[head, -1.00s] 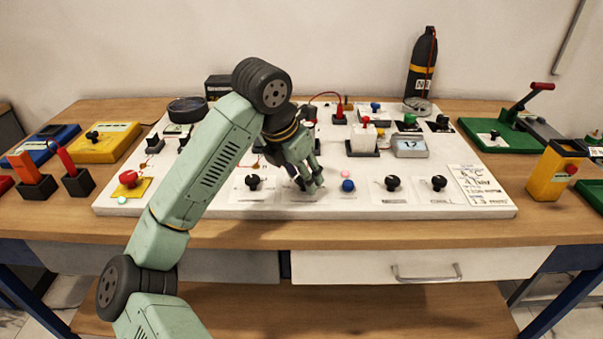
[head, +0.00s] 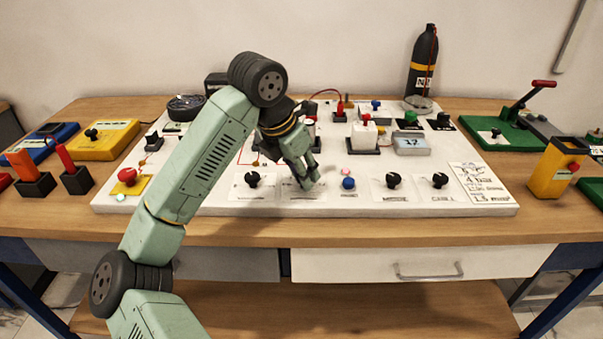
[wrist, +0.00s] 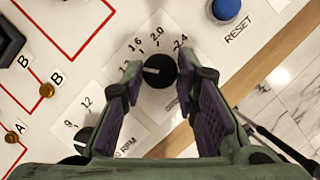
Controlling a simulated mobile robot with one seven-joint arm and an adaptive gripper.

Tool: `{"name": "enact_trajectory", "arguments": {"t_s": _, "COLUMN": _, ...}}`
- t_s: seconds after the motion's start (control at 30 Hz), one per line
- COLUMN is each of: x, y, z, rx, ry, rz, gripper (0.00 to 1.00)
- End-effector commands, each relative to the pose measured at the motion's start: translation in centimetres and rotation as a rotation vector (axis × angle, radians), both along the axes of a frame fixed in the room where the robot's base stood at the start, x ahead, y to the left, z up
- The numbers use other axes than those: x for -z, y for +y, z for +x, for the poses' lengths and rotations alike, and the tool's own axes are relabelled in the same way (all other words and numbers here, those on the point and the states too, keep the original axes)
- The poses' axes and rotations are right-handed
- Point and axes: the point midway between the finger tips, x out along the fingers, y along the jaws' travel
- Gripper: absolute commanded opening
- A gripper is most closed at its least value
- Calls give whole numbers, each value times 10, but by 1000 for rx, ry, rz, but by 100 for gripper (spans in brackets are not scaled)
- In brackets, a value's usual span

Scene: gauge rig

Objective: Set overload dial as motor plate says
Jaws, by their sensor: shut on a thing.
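The black dial knob (wrist: 160,71) sits on a white card with a scale; 1.6, 2.0 and 2.4 are readable in the wrist view. My gripper (wrist: 161,80) is shut on this knob, one finger on each side. In the head view my gripper (head: 308,183) points down at the panel and hides the knob. A handwritten white card (head: 478,185) lies at the panel's right; I cannot tell whether it is the motor plate.
A blue RESET button (wrist: 226,9) is close on the right, also in the head view (head: 348,183). Another black knob (head: 253,180) stands left of my gripper, and two more (head: 392,180) (head: 440,180) stand to the right. The panel's front edge is close.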

Motion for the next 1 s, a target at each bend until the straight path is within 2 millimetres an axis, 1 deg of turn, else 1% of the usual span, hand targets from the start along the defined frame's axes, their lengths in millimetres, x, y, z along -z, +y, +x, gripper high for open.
{"name": "enact_trajectory", "arguments": {"t_s": 0.13, "x": 3, "y": 2, "z": 1, "rx": 94, "ry": 0, "rz": 1, "gripper": 0}}
{"name": "enact_trajectory", "arguments": {"t_s": 0.6, "x": 0, "y": 2, "z": 3, "rx": 454, "ry": 0, "rz": -1, "gripper": 0}}
{"name": "enact_trajectory", "arguments": {"t_s": 0.8, "x": 0, "y": 2, "z": 4, "rx": 551, "ry": 1, "rz": -1, "gripper": 0}}
{"name": "enact_trajectory", "arguments": {"t_s": 1.0, "x": 0, "y": 2, "z": 4, "rx": 603, "ry": -1, "rz": -1, "gripper": 0}}
